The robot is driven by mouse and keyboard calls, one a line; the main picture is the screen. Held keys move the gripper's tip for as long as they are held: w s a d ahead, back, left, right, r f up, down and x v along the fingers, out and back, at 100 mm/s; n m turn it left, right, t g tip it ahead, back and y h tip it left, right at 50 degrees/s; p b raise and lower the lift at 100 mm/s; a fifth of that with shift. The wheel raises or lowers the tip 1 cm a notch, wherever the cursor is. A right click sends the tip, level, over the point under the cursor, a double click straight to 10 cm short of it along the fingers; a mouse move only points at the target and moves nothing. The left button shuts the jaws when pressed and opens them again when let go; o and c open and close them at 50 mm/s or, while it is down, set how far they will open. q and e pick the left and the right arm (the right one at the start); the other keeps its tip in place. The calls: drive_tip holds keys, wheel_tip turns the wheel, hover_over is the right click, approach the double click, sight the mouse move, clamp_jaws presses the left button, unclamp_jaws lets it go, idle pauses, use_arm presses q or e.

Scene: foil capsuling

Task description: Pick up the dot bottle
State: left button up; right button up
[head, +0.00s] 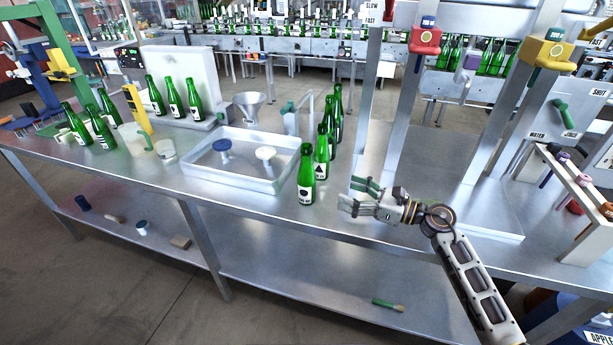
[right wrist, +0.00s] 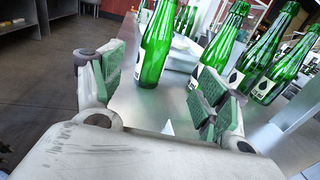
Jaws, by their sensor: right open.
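Several green bottles with pale labels stand upright in a row on the steel table. My right gripper (head: 357,196) is open and empty, just right of the nearest bottle. In the right wrist view a bottle (right wrist: 157,45) stands beyond the gap between the open fingers (right wrist: 160,88), its label mostly turned away. My left gripper is not in view.
A white tray (head: 240,183) with a blue and a white stopper-like piece lies left of the row. A metal frame (head: 405,100) rises behind my right gripper. The front table edge is close.

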sight(307, 175)
drive_tip(key=shift+s, duration=0.1)
idle(0.3)
drive_tip(key=shift+x, duration=0.8)
drive_tip(key=p+x, duration=0.1)
drive_tip(key=x, duration=0.5)
drive_tip(key=shift+a, duration=0.2)
drive_tip(key=shift+w+a, duration=0.25)
drive_tip(key=shift+a, duration=0.05)
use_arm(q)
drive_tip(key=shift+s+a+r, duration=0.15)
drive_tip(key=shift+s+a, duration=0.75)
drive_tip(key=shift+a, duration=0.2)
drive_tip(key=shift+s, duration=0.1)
